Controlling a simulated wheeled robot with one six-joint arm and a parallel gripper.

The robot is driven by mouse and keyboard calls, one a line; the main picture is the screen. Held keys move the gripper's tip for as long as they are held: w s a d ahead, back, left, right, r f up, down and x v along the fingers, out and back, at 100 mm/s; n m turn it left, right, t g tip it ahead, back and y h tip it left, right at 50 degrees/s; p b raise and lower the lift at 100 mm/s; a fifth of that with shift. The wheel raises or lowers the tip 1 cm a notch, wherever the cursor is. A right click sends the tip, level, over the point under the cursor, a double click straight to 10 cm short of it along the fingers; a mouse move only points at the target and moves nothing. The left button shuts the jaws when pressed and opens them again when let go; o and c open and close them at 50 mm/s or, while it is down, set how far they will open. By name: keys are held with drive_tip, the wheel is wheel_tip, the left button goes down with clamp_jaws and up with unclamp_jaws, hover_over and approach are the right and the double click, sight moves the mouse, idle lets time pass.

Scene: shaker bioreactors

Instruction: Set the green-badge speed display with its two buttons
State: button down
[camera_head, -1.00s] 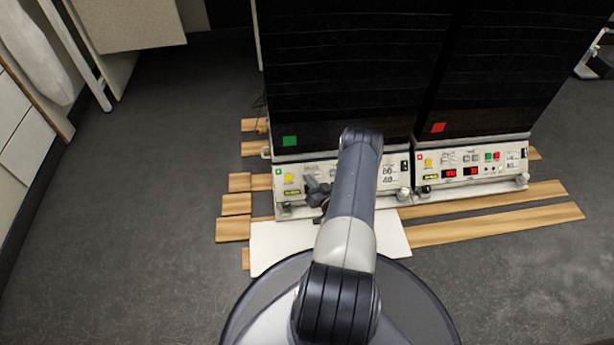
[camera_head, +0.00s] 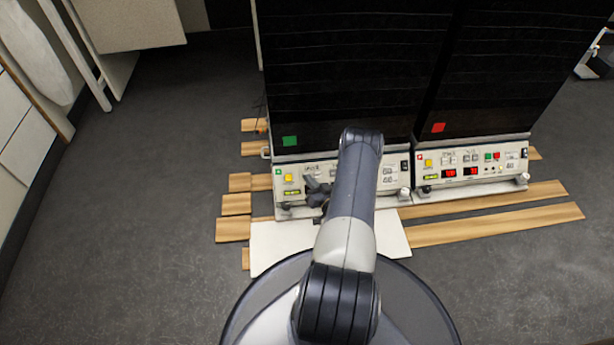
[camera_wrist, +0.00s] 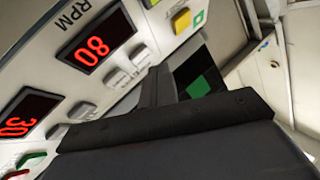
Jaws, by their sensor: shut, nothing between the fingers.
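The green-badge unit has a green square (camera_head: 289,141) on its black front, above a pale control panel (camera_head: 292,206). In the wrist view its red RPM display (camera_wrist: 94,48) appears to read 80, tilted. Two pale buttons, one (camera_wrist: 116,77) and another (camera_wrist: 140,55), sit beside that display. A second red display (camera_wrist: 28,115) appears to read 30, with its own two pale buttons (camera_wrist: 68,118). My gripper (camera_head: 318,190) is shut and empty in front of the panel. Its dark fingers (camera_wrist: 158,85) are close to the RPM buttons; contact cannot be told. My arm hides the panel's middle in the head view.
A similar unit with a red square (camera_head: 438,127) and lit red displays (camera_head: 449,174) stands to the right. A yellow button (camera_wrist: 182,20) is on the green-badge panel. Wooden slats (camera_head: 500,225) and a white board (camera_head: 275,245) lie on the floor in front.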

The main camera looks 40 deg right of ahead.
drive_tip(key=shift+w+f, duration=0.1)
drive_tip(key=shift+f, duration=0.05)
idle(0.6)
drive_tip(key=shift+w+d+f, duration=0.15)
drive_tip(key=shift+w, duration=0.05)
drive_tip(key=shift+w+d+f, duration=0.15)
drive_tip(key=shift+w+f, duration=0.1)
idle(0.8)
idle(0.3)
drive_tip(key=shift+s+a+r+p, duration=0.35)
drive_tip(key=shift+s+r+p, duration=0.15)
drive_tip(key=shift+s+r, duration=0.05)
drive_tip(key=s+a+r+p, duration=0.2)
drive_tip(key=s+r+p, duration=0.1)
drive_tip(key=shift+s+r, duration=0.1)
drive_tip(key=shift+r, duration=0.05)
idle(0.5)
